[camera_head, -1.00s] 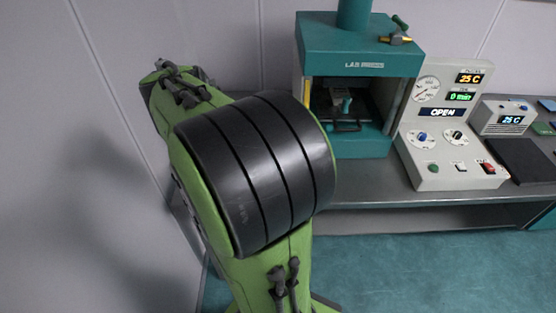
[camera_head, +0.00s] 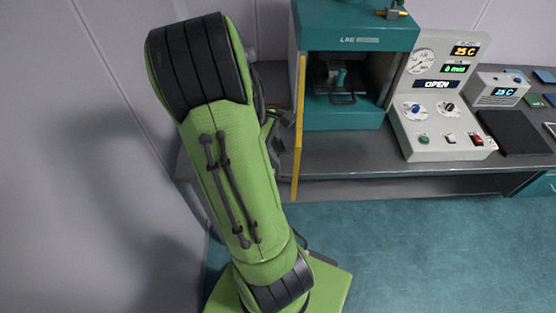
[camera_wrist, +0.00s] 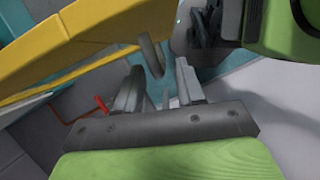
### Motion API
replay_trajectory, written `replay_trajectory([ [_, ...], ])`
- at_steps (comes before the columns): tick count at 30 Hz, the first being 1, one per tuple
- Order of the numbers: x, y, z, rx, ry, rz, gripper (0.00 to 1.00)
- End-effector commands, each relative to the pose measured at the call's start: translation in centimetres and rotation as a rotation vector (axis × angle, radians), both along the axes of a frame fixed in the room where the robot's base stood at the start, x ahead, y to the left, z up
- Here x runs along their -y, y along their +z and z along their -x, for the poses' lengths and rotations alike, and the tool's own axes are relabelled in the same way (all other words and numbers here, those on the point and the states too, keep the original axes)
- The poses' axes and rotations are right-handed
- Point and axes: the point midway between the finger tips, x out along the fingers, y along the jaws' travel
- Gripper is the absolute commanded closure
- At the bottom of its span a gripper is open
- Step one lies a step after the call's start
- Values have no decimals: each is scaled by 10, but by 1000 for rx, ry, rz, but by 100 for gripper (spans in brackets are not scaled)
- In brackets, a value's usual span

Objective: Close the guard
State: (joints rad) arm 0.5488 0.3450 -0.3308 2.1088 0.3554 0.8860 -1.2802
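The press (camera_head: 345,70) has its front opening uncovered. The guard's yellow edge (camera_head: 299,125) stands upright at the left of that opening, seen nearly edge-on and swung open. In the wrist view the guard's yellow frame (camera_wrist: 95,35) fills the upper left. A curved grey handle (camera_wrist: 152,55) hangs near it, its lower end just beyond and between my fingertips, not visibly gripped. My gripper (camera_wrist: 160,85) is open with its fingers apart.
A control panel (camera_head: 438,100) reading OPEN stands right of the press. Farther right are a small controller (camera_head: 497,89) and a dark plate (camera_head: 515,132) on the grey bench (camera_head: 400,152). A grey wall is close on the left. A red bent part (camera_wrist: 95,108) shows in the wrist view.

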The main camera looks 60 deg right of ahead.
Motion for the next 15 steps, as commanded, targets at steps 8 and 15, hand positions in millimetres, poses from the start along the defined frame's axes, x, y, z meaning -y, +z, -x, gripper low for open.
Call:
replay_trajectory([
  [8,1,-23,9,1,2,-1,62],
  [15,1,-22,9,1,2,0,71],
])
